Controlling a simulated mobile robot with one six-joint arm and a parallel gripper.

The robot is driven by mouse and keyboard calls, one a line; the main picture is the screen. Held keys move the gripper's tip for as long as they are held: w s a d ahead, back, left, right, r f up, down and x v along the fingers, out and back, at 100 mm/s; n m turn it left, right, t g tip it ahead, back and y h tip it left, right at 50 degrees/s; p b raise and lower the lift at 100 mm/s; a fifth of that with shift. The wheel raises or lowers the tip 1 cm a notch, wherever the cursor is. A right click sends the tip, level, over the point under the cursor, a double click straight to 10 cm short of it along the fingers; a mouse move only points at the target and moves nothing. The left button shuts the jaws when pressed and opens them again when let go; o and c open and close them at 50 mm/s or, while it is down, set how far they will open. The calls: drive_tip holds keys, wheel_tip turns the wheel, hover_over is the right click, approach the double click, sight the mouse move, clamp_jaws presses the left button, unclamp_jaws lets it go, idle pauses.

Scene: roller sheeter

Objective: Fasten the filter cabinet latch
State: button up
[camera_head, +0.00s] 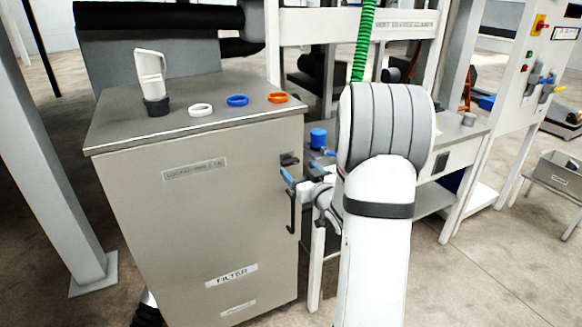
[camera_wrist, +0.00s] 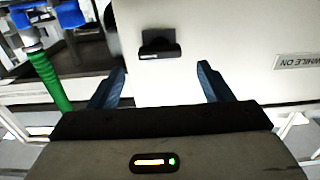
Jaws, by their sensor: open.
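The filter cabinet (camera_head: 205,220) is a grey metal box with a "FILTER" label on its front. Its latch (camera_head: 288,159) is a small dark fitting high on the right edge of the front. The latch also shows in the wrist view (camera_wrist: 160,44) as a black block on the pale panel, ahead of my gripper. My gripper (camera_wrist: 160,84) is open and empty, its two blue fingers apart on either side of the latch's line. In the head view my gripper (camera_head: 287,178) is close by the latch; my arm hides part of it. I cannot tell whether the fingers touch anything.
On the cabinet top are a white ring (camera_head: 201,110), a blue ring (camera_head: 237,100), an orange ring (camera_head: 277,97) and a white scoop-like piece (camera_head: 150,75). A grey post (camera_head: 48,150) stands at left.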

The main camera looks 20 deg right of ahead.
sight(292, 163)
drive_tip(key=w, duration=0.5)
drive_tip(key=c, duration=0.9)
drive_tip(key=shift+a, duration=0.2)
drive_tip(key=shift+c, duration=0.4)
drive_tip(key=shift+d, duration=0.1)
